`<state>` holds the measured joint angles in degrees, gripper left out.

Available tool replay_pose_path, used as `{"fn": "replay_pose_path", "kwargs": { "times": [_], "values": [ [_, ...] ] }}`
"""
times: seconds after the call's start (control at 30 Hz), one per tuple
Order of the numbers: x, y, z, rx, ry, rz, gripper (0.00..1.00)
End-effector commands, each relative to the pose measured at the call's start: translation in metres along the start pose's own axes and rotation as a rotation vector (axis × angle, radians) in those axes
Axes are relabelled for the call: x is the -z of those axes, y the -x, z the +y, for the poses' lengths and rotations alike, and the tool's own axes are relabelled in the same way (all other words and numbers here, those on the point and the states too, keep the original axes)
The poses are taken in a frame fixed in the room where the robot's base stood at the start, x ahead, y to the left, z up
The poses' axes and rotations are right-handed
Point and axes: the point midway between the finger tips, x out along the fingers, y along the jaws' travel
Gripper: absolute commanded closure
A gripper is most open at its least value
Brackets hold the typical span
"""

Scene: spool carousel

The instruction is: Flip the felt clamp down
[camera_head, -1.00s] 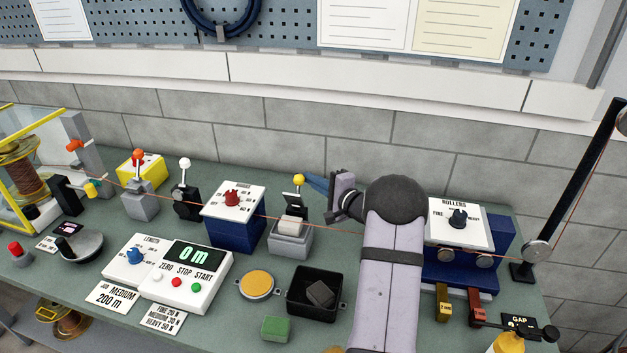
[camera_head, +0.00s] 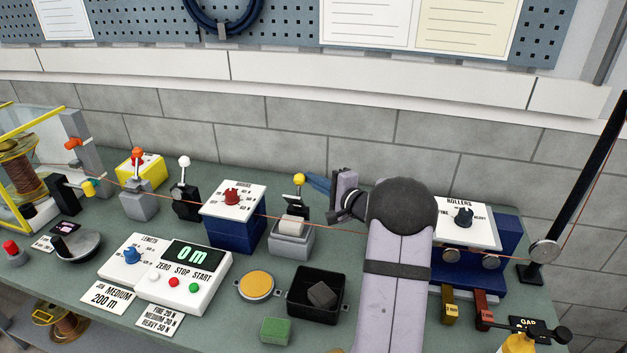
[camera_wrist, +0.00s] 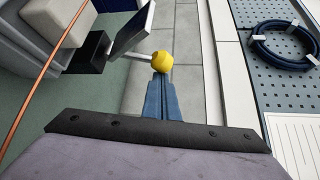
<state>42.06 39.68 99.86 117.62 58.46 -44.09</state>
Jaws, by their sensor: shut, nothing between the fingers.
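The felt clamp (camera_head: 291,228) is a grey block with a pale felt pad, and a dark hinged arm stands up behind it. The arm ends in a yellow ball knob (camera_head: 299,179). The arm is raised, clear of the pad. My gripper (camera_head: 309,181) is shut and empty, with its blue fingertips just right of the knob. In the wrist view the shut fingers (camera_wrist: 161,80) point at the yellow knob (camera_wrist: 162,61) and appear to touch or nearly touch it. The copper wire (camera_wrist: 40,85) runs past the pad.
A blue box with a red dial (camera_head: 232,198) stands left of the clamp. The rollers unit (camera_head: 465,222) stands to the right, beyond my arm. A black bin (camera_head: 316,300) and an orange-topped tin (camera_head: 256,285) sit in front. The grey wall (camera_head: 330,140) is close behind.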

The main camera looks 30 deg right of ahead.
Motion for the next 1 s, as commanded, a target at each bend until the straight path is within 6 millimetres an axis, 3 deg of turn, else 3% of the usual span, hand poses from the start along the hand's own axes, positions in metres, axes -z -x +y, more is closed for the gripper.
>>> {"fn": "replay_pose_path", "kwargs": {
  "times": [0.53,0.83,1.0],
  "values": [
    [0.003,0.077,0.006,0.003,0.000,0.006,1.00],
    [0.002,0.097,0.005,0.002,0.000,0.003,1.00],
    [-0.001,0.096,0.005,-0.005,0.007,-0.009,0.62]
  ]
}}
